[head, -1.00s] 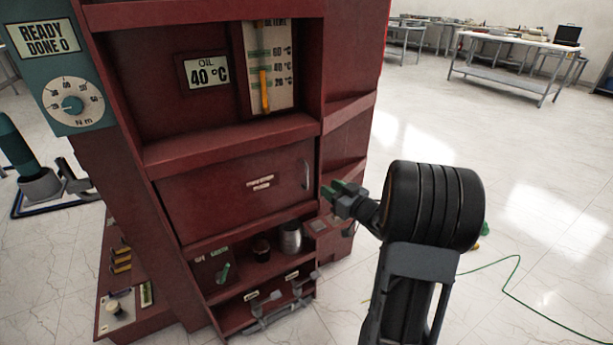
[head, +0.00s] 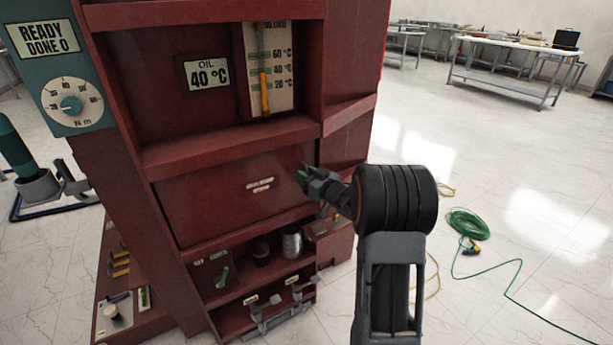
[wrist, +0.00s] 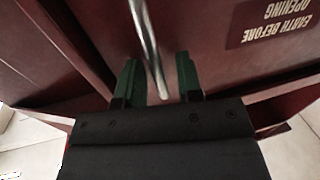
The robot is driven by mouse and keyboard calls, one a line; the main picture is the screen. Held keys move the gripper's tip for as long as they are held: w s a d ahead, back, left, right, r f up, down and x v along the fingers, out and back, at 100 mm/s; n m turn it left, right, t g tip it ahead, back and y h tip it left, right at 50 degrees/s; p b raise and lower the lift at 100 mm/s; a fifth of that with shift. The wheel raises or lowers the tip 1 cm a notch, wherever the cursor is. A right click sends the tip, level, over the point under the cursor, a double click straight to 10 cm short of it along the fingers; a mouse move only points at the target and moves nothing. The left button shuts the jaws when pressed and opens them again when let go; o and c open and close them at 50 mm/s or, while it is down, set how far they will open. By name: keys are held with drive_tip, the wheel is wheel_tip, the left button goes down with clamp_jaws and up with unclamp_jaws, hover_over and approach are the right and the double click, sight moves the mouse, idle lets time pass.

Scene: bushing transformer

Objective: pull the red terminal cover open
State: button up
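The red terminal cover (head: 225,200) is a flat dark-red panel with a small label, and it looks closed in the head view. Its metal bar handle, at the panel's right side, is hidden by my gripper (head: 304,172) in the head view. In the wrist view the handle (wrist: 150,45) runs down between the two green fingertips of my gripper (wrist: 160,80). The fingers are apart with a gap on each side of the bar. Whether the fingertips touch the bar cannot be told. A label (wrist: 275,22) reads "EARTH BEFORE OPENING", upside down.
Below the cover, an open shelf (head: 262,277) holds a metal cup (head: 292,243) and a dark pot. An oil gauge (head: 270,70) is above. A green cable coil (head: 467,224) lies on the floor at right. Tables stand far behind; the floor right of the cabinet is mostly clear.

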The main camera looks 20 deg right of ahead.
clamp_jaws()
idle(0.3)
